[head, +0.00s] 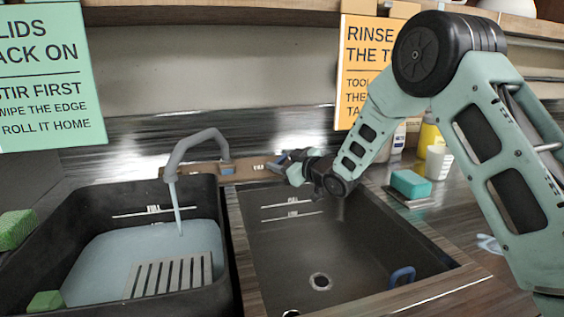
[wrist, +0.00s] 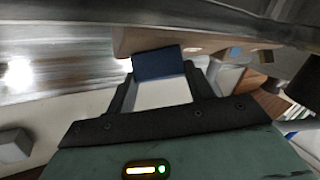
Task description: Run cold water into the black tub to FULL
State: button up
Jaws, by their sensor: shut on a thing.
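The black tub (head: 232,290) is on the left in the head view and holds pale blue water (head: 105,258). The grey tap (head: 195,143) arches over it and a stream (head: 178,205) runs into the water. The FULL line (head: 155,211) shows on the tub's back wall, with the water edge a little below it. My gripper (head: 286,160) is at the wooden tap board (head: 245,171), right of the spout. In the wrist view, my gripper (wrist: 160,78) is shut on a blue handle (wrist: 158,63), which appears to be a tap lever.
An empty dark basin (head: 340,245) with its own level lines lies right of the tub. A slatted grey rack (head: 170,275) and green sponges (head: 16,229) are at the tub. A teal sponge (head: 410,184) and bottles stand on the right counter. Signs hang behind.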

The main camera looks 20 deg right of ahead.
dwell(0.3)
jog(key=o, duration=1)
jog(key=b+v, duration=0.1)
jog(key=v, duration=1.6)
jog(key=shift+s, duration=0.25)
